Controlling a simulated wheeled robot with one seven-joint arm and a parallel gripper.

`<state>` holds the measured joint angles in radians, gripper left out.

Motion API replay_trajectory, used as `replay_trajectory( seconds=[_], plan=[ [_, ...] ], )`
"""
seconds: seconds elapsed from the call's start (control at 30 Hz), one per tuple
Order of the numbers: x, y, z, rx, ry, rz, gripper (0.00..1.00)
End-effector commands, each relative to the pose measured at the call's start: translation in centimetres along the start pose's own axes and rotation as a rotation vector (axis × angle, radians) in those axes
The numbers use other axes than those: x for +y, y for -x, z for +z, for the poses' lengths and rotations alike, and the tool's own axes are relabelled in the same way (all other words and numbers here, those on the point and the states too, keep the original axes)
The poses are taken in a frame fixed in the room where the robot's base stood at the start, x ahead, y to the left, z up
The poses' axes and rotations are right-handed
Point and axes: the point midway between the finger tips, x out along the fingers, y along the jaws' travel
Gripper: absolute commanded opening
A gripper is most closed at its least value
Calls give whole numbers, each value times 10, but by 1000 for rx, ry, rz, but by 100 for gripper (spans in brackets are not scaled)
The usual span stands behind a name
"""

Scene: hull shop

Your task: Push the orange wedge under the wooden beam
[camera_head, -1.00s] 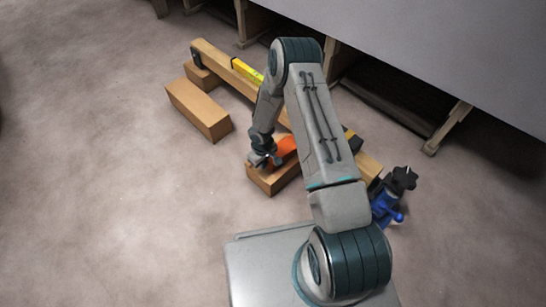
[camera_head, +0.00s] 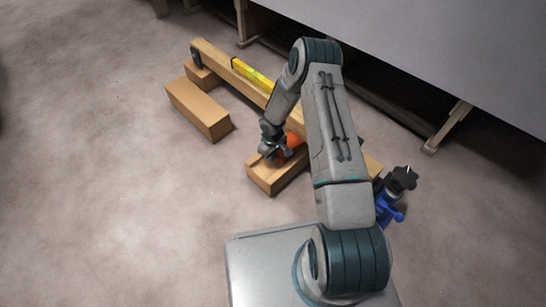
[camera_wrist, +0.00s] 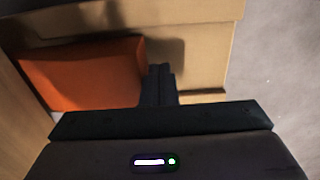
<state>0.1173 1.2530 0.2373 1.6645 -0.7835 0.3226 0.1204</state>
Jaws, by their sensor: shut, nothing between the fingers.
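The orange wedge (camera_head: 294,140) lies on top of a wooden block (camera_head: 267,178), partly hidden behind my arm. The wooden beam (camera_head: 220,62) runs diagonally from the upper left toward the lower right, and my arm hides part of it. In the wrist view the orange wedge (camera_wrist: 85,75) fills the left side, beside the fingers. My gripper (camera_head: 275,156) is shut and empty, low over the block at the wedge's near end. In the wrist view its shut fingers (camera_wrist: 158,85) are at the wedge's right end; I cannot tell whether they touch it.
A yellow level (camera_head: 252,73) lies on the beam. A separate wooden block (camera_head: 199,108) lies on the floor at the left. A blue jack with a black knob (camera_head: 390,195) stands at the beam's right end. The large grey hull (camera_head: 430,50) overhangs behind.

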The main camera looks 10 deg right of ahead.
Motion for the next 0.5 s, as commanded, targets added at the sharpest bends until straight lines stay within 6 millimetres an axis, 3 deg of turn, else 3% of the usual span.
replay_trajectory(
  seconds=[0.5],
  plan=[
    [4,0,0,0,-1,0,0]
  ],
)
